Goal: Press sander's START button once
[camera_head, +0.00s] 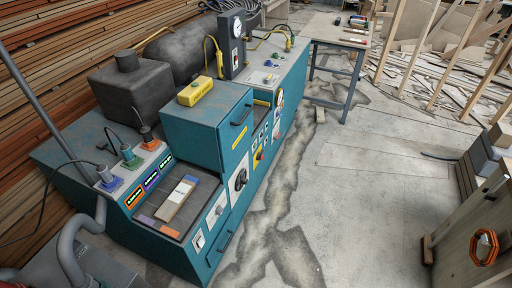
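A long teal machine (207,142) runs from the lower left to the upper middle, and I take it to be the sander. Its near end has a dark sloped bed (160,205) with a board on it. A black dial (240,179) and a pale switch plate (198,241) are nearer to me. The lettering is too small to read, so I cannot tell which control is START. Neither of my grippers shows.
A grey hose (69,243) bends beside the machine's near end. A workbench (340,31) stands at the back. A wooden crate (458,240) is at the lower right, and scrap boards (440,75) lie at the upper right. The concrete floor (350,190) between is clear.

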